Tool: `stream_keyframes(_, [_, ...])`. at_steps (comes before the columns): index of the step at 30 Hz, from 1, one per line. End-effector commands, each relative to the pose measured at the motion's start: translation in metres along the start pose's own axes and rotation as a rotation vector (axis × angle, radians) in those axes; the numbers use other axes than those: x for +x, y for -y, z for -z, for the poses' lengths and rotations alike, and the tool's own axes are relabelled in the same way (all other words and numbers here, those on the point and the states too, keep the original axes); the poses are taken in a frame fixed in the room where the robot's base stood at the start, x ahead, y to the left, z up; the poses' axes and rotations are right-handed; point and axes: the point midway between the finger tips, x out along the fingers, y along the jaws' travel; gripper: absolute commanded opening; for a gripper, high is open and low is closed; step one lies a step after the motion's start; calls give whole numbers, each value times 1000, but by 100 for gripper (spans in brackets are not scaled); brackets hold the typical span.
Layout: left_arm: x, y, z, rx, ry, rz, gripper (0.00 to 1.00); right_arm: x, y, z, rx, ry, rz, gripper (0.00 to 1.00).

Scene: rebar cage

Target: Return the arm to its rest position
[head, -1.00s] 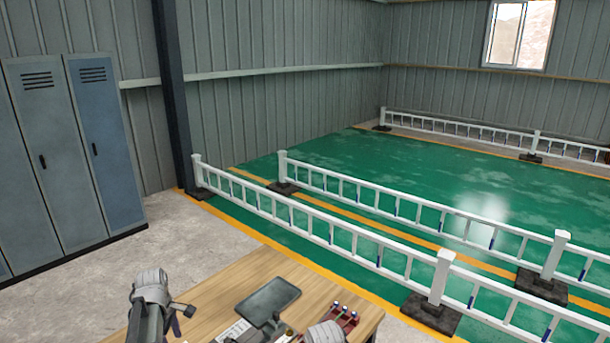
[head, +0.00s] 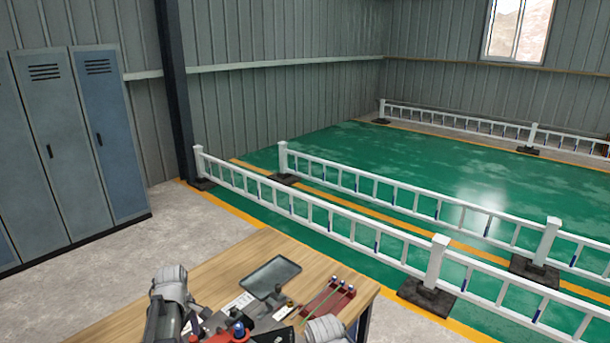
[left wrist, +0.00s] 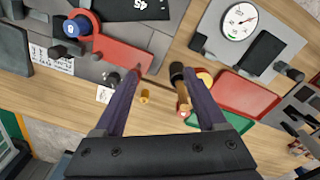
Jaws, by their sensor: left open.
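My left arm (head: 168,295) reaches over the near edge of the wooden table (head: 225,262) in the head view. In the left wrist view my left gripper (left wrist: 158,80) is open, its two dark fingers apart above the table. No object is held between the fingers. A black-tipped tool (left wrist: 181,90) shows beside the right-hand finger. Part of my right arm (head: 325,330) shows at the bottom of the head view; its gripper is out of sight.
A red tool with a blue knob (left wrist: 110,45) lies left of the fingers. A round dial gauge (left wrist: 240,20) and a red tray (left wrist: 245,98) lie right. A dark tray (head: 270,277) and red rack (head: 328,300) sit on the table. Lockers (head: 75,150) and white railings (head: 330,215) stand beyond.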

Motion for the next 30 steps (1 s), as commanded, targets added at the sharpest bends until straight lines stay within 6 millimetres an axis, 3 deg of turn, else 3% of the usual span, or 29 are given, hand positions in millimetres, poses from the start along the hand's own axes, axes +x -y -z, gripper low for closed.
stream_keyframes(5, [14, 4, -44, 200, -3, 13, 74, 14, 1, 0, -1, 0, 0, 50])
stream_keyframes(11, [32, 15, -111, 540, -7, 37, 74, 34, 3, 1, -3, 0, -1, 50])
stream_keyframes(18, [65, 57, -219, 1179, -9, 86, 74, 70, 6, 4, -6, 0, -1, 50])
stream_keyframes(21, [74, 75, -250, 1404, -8, 104, 74, 79, 7, 4, -7, 0, -1, 50])
stream_keyframes(25, [80, 90, -273, 1592, -7, 122, 74, 86, 8, 4, -7, 0, -2, 50])
stream_keyframes(30, [81, 97, -283, 1682, -5, 131, 74, 88, 8, 4, -8, 0, -2, 50])
